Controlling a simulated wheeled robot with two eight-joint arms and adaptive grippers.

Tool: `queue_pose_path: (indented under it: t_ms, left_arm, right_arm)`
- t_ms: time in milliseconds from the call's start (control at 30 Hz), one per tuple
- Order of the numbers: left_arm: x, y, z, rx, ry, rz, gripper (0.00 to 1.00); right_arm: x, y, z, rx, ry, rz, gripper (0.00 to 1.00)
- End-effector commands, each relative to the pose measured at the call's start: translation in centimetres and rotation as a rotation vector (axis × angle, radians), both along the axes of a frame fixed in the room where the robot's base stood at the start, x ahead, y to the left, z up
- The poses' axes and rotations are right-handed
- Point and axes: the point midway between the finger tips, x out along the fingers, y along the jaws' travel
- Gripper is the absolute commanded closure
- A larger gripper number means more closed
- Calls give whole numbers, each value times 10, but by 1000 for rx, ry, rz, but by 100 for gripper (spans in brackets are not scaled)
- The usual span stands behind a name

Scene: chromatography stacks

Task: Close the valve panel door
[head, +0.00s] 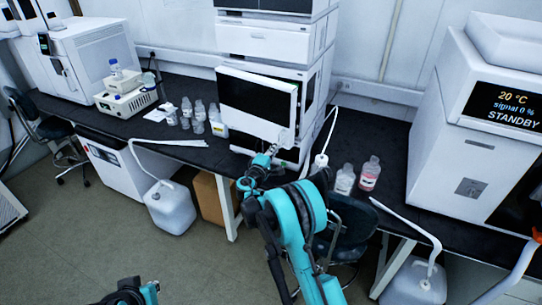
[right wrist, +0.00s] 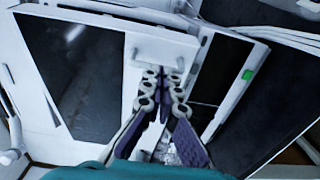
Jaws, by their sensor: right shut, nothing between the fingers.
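The valve panel door (head: 258,104) is a dark panel in a white frame on the middle instrument stack. It stands ajar, its right edge out from the stack with a dark gap beside it. In the right wrist view the door (right wrist: 75,75) fills the left side, with a small pale handle (right wrist: 165,46) near its right edge. My right gripper (head: 281,142) is at the door's lower right corner; in the wrist view its fingertips (right wrist: 163,75) are together, empty, just below the handle. I cannot tell whether they touch the door.
Several bottles (head: 199,111) stand on the black bench (head: 110,118) left of the stack. Two bottles (head: 357,176) stand to its right, near a white instrument (head: 470,150). A stool (head: 345,235) and a white canister (head: 171,207) are below the bench.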

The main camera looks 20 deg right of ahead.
Motion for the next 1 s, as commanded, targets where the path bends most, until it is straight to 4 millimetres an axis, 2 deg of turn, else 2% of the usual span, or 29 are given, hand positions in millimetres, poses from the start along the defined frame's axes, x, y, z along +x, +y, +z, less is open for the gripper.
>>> queue_pose_path:
  t_ms: [467,567,800,1000]
  left_arm:
    - [0,0,-1,0,0,0,100]
    - [0,0,-5,0,0,0,100]
    - [0,0,-14,0,0,0,100]
    - [0,0,-15,0,0,0,100]
  right_arm:
    - [5,-6,0,0,0,-1,100]
    - [11,-18,-1,0,0,-3,100]
    - [36,-63,-2,0,0,-3,100]
    - [43,-73,1,-1,0,-1,100]
